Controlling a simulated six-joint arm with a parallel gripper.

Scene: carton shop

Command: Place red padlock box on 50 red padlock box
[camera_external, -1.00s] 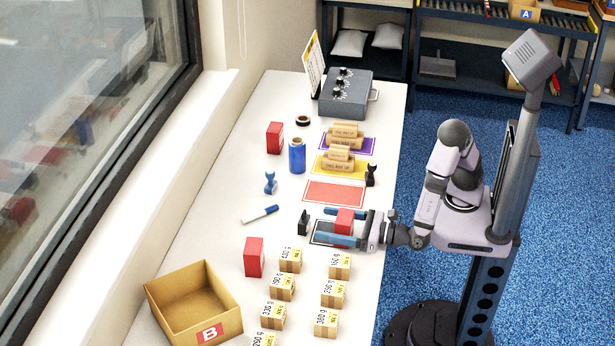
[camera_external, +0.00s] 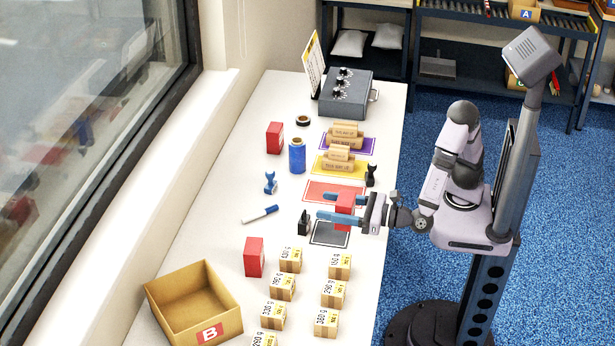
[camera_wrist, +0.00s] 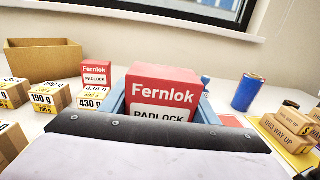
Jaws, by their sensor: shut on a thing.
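My gripper (camera_external: 338,208) is shut on a red padlock box (camera_external: 345,213), its blue fingers on both sides of it. In the wrist view the held padlock box (camera_wrist: 163,85) shows its "Fernlok PADLOCK" label. It appears raised above the table, between the red mat (camera_external: 320,186) and the black-edged mat (camera_external: 328,238). A second red padlock box (camera_external: 254,257) stands upright near the carton; in the wrist view this box (camera_wrist: 95,72) is left of the held one. A third red box (camera_external: 274,138) stands at the far left. No "50" label is readable.
Small tan weight-marked boxes (camera_external: 340,266) stand in front. An open carton marked B (camera_external: 238,305) is front left. Black stamps (camera_external: 304,224), a blue stamp (camera_external: 270,183), a marker (camera_external: 259,214), and a blue can (camera_external: 297,156) stand or lie nearby. Tan blocks (camera_external: 338,160) occupy the yellow mat.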

